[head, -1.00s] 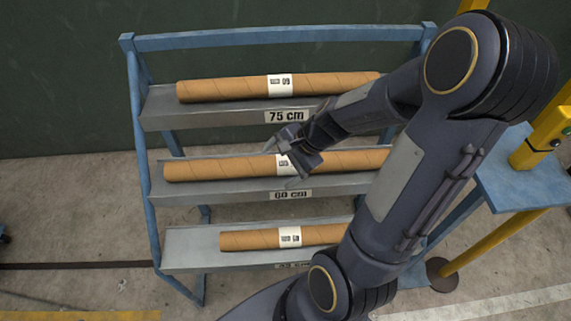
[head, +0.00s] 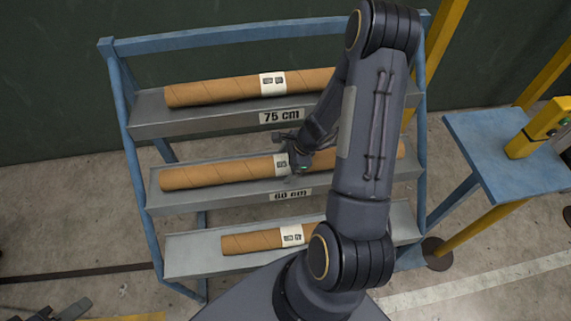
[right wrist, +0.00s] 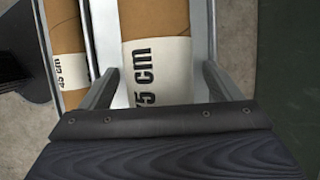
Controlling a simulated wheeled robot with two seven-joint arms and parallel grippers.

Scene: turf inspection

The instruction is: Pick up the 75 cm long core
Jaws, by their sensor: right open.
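The core on the middle shelf (head: 215,174) is a long brown cardboard tube with a white label. In the right wrist view its label (right wrist: 160,72) reads 75 cm, though the shelf edge under it reads 60 cm. My right gripper (head: 286,158) is open at this core's label in the head view. In the right wrist view the gripper's fingers (right wrist: 160,88) stand on either side of the label, and no grip shows. My arm hides part of the core. What looks like my left gripper (head: 65,309) is cut off at the bottom left, its jaws unclear.
Another core (head: 215,90) lies on the top shelf, marked 75 cm. A shorter core (head: 255,241) lies on the bottom shelf; its label (right wrist: 70,72) reads 45 cm. The blue rack's posts (head: 130,130) flank the shelves. A blue stand (head: 500,150) with yellow posts is right.

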